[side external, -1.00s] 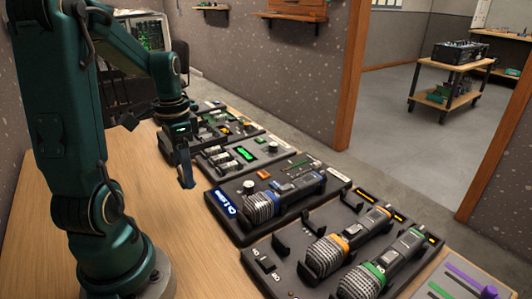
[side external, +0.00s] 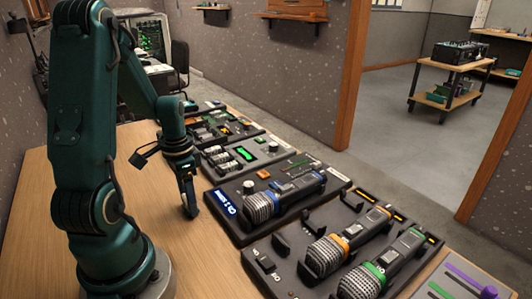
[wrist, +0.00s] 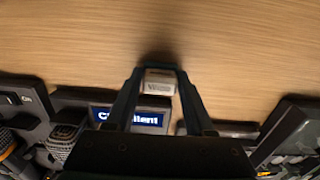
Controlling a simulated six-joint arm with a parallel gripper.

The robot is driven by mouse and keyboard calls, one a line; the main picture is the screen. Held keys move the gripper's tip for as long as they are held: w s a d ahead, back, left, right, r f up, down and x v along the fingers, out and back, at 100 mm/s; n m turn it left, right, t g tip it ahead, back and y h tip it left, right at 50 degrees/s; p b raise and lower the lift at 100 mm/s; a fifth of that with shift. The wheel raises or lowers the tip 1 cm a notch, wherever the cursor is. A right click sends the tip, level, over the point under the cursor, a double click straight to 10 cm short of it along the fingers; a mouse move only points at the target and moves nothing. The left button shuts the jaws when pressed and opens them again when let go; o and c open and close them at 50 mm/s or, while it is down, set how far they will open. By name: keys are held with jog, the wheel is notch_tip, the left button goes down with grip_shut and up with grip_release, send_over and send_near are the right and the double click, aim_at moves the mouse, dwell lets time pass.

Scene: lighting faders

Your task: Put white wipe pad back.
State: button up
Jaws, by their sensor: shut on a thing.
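My gripper (wrist: 158,85) is shut on the white wipe pad (wrist: 159,80), a small pale block with faint lettering between the fingertips in the wrist view. In the side view my gripper (side external: 190,209) points down, low over the bare wood beside the panel with the blue label. The pad cannot be made out clearly there. Whether it touches the table I cannot tell; a dark shadow lies just past it in the wrist view.
A blue-ringed microphone (side external: 285,196) lies on the panel with the blue label (side external: 226,204). Orange-ringed (side external: 346,243) and green-ringed (side external: 382,267) microphones lie in a dark cradle nearer the camera. Fader panels (side external: 240,155) line the far side. The wooden tabletop (wrist: 70,35) is clear.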

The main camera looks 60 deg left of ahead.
jog(key=o, duration=1.3)
jog(key=shift+f, duration=0.15)
notch_tip(320, 180, up, 11)
jog(key=d+r+t, duration=0.2)
jog(key=d, duration=0.7)
jog(key=d+r+t, duration=0.2)
jog(key=d+t, duration=0.1)
jog(key=d, duration=0.6)
jog(key=shift+s+r+t, duration=0.15)
jog(key=shift+s+t, duration=0.05)
jog(key=shift+t, duration=0.1)
